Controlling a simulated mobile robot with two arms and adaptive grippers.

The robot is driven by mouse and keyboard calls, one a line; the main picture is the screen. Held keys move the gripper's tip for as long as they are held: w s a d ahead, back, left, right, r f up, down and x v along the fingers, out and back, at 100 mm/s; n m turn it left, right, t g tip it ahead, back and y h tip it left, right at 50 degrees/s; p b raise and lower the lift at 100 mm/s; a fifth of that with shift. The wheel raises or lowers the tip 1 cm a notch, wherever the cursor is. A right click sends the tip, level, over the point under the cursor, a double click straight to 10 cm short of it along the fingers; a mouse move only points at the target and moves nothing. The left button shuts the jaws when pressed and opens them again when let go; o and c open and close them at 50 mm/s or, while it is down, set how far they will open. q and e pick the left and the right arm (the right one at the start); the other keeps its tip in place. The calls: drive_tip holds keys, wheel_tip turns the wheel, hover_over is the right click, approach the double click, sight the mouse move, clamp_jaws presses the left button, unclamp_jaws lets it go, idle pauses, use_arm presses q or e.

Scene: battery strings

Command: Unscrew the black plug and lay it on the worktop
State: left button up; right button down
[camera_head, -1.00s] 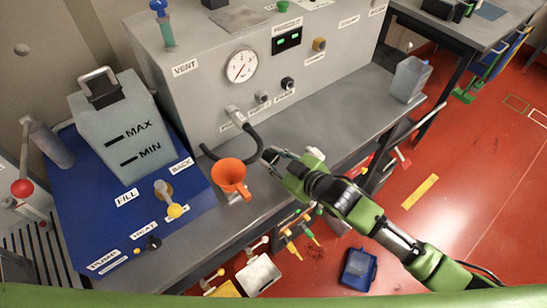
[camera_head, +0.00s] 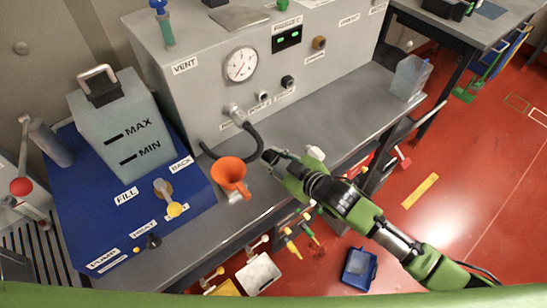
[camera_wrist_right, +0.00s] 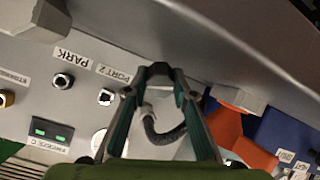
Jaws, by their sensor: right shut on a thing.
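My right gripper (camera_head: 272,157) reaches in from the lower right and is low over the grey worktop (camera_head: 335,120), beside the black hose. In the right wrist view its fingers (camera_wrist_right: 160,72) close together at the tips on a small dark thing, which looks like the black plug; the fingers mostly hide it. I cannot tell whether it touches the worktop. The port 2 fitting (camera_wrist_right: 107,96) and the park fitting (camera_wrist_right: 62,80) show on the grey panel, clear of the gripper. My left gripper is not in view.
The black hose (camera_head: 256,140) hangs from the panel and curls beside the gripper. An orange funnel (camera_head: 230,174) stands to the left, near the blue unit (camera_head: 90,215) with its tank (camera_head: 125,130). The worktop to the right is clear up to a translucent container (camera_head: 410,78).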

drive_tip(key=c, duration=1.6)
unclamp_jaws()
drive_tip(key=shift+s+d, duration=0.1)
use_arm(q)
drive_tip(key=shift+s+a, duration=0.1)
use_arm(e)
drive_tip(key=v, duration=1.1)
drive_tip(key=shift+s+d+r, duration=0.2)
drive_tip(key=shift+s+r, duration=0.05)
drive_tip(key=shift+s, duration=0.05)
